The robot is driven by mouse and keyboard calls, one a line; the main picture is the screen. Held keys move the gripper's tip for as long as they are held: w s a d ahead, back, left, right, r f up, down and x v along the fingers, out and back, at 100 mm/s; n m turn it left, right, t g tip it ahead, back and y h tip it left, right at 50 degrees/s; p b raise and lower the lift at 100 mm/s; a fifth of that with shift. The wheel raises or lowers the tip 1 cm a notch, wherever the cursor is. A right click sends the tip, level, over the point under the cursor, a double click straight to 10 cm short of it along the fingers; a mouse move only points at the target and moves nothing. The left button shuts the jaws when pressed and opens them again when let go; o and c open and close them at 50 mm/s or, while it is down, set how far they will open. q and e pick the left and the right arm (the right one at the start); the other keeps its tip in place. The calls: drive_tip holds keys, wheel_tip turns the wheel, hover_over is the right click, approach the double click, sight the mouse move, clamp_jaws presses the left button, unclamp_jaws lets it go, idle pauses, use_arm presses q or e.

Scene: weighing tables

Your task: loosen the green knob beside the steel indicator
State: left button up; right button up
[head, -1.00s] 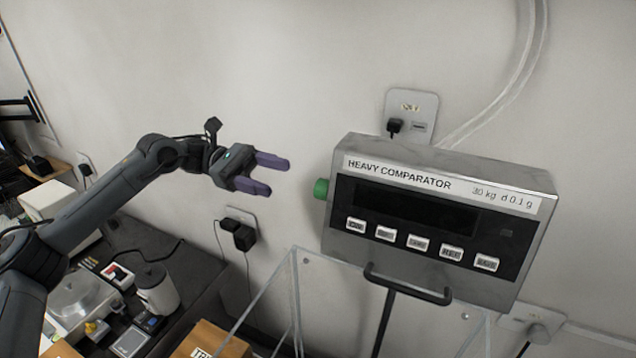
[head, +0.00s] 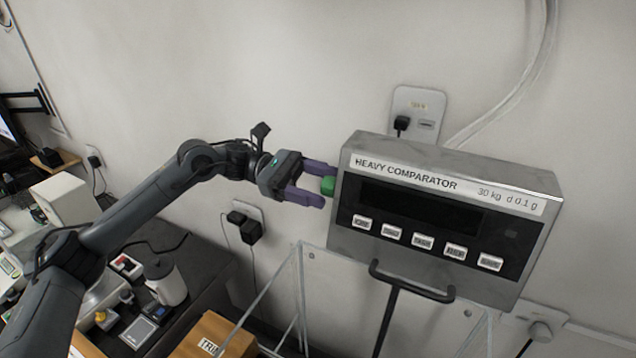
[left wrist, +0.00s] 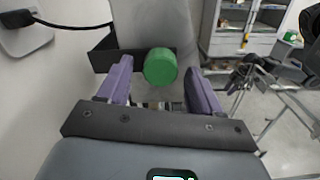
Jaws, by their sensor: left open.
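The steel indicator (head: 450,215), labelled "HEAVY COMPARATOR", stands on a dark post with a row of buttons under a dark display. The green knob (head: 328,186) sticks out from its left side. My left gripper (head: 318,184) is open at the knob, its two purple fingers on either side of it in the head view. In the left wrist view the green knob (left wrist: 160,67) lies between the open fingers (left wrist: 160,88), with visible gaps on both sides.
Wall sockets (head: 418,112) with a black plug are behind the indicator. A clear-walled frame (head: 300,290) stands below it. A dark bench at lower left holds a white container (head: 166,283), a small scale (head: 139,332) and a cardboard box (head: 225,338).

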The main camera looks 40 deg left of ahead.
use_arm(q)
drive_tip(key=c, duration=1.1)
drive_tip(key=shift+o, duration=0.2)
